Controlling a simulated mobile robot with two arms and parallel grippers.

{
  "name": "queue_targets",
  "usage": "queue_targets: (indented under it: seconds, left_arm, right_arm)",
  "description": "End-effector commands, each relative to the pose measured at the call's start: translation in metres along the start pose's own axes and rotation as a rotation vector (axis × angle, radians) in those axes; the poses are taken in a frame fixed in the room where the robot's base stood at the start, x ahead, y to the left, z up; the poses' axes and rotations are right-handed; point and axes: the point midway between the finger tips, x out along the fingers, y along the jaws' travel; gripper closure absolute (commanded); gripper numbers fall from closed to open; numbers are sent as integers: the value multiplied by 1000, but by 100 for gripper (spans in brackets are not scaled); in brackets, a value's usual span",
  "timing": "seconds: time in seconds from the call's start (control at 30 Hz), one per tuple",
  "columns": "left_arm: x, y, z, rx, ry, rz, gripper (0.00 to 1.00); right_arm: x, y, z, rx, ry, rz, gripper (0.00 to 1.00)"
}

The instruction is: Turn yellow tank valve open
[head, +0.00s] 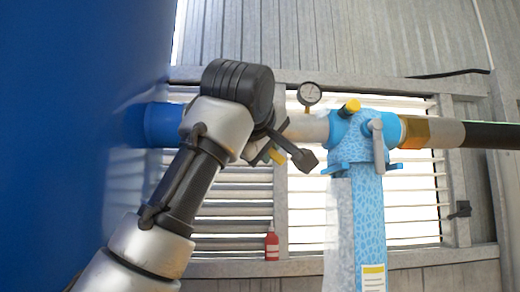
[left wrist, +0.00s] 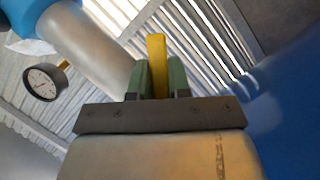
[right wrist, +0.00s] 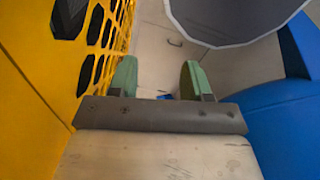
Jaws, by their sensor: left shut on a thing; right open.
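The yellow valve handle (left wrist: 157,62) stands between the green fingers of my left gripper (left wrist: 158,80) in the left wrist view. The fingers are shut on it. In the head view a small yellow part of the handle (head: 277,156) shows beside my left gripper (head: 272,150), at the pipe near the blue tank (head: 85,130). The valve body is mostly hidden behind my left wrist. My right gripper (right wrist: 158,80) is open with nothing between its fingers. It is not visible in the head view.
A pressure gauge (head: 309,94) sits on the pipe right of my left gripper. Further right is a blue patterned fitting (head: 350,135) with a grey lever (head: 378,145). A red bottle (head: 272,244) stands on the ledge. A yellow perforated panel (right wrist: 100,40) is close left of my right gripper.

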Motion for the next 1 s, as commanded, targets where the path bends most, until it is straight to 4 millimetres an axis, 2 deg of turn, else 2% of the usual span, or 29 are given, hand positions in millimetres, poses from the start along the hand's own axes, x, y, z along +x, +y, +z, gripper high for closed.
queue_targets:
  seconds: [0.3, 0.33, 0.47, 1.0]
  left_arm:
    - [-1, 3, 0, -20, 1, 11, 100]
    - [-1, 3, 0, -20, 1, 11, 78]
    - [-1, 2, 0, -19, 1, 11, 58]
    - [-2, 3, -1, -15, 4, 13, 56]
  right_arm:
    - [0, 0, 0, 0, 0, 0, 52]
    - [0, 0, 0, 0, 0, 0, 52]
    - [0, 0, 0, 0, 0, 0, 52]
    - [0, 0, 0, 0, 0, 0, 52]
